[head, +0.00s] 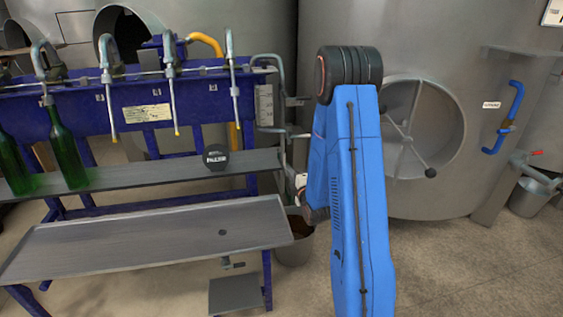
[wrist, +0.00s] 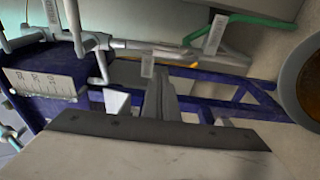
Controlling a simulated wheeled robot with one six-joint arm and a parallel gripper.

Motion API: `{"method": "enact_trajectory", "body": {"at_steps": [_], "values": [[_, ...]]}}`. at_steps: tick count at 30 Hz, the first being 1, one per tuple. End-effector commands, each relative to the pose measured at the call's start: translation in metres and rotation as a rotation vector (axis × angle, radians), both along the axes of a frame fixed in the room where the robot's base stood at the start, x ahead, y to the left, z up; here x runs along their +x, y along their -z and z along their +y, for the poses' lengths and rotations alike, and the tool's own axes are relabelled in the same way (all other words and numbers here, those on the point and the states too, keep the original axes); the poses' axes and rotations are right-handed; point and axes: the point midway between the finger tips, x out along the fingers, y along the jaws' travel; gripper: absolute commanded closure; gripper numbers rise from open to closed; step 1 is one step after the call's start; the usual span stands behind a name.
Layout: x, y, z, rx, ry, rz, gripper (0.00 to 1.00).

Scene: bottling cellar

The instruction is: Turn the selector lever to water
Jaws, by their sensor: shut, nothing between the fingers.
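I cannot pick out the selector lever with certainty in either view. In the wrist view, grey pipework (wrist: 140,47) runs across just beyond my gripper (wrist: 161,80), with a white tag (wrist: 214,35) beside a green hose and a smaller tag (wrist: 148,66) near the fingertips. The writing on the tags is too small to read. My gripper is shut with its fingers together and empty. I cannot tell whether it touches the pipework. In the head view, my blue arm hides the gripper and part of the pipes (head: 278,90) at the right end of the filling rack.
The blue filling rack (head: 75,116) has several spouts, two green bottles (head: 66,150) and a black round object (head: 215,157) on its shelf. A bucket (head: 293,250) stands beside the lower grey table (head: 150,238). Steel tanks (head: 440,45) stand behind.

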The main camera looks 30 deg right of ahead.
Motion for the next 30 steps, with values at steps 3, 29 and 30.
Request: {"method": "enact_trajectory", "body": {"at_steps": [3, 29, 30], "values": [[0.006, 0.000, -0.001, 0.000, -0.001, -0.001, 1.00], [0.099, 0.000, -0.014, 0.000, 0.000, 0.000, 1.00], [0.099, 0.000, -0.014, 0.000, 0.000, 0.000, 1.00]]}}
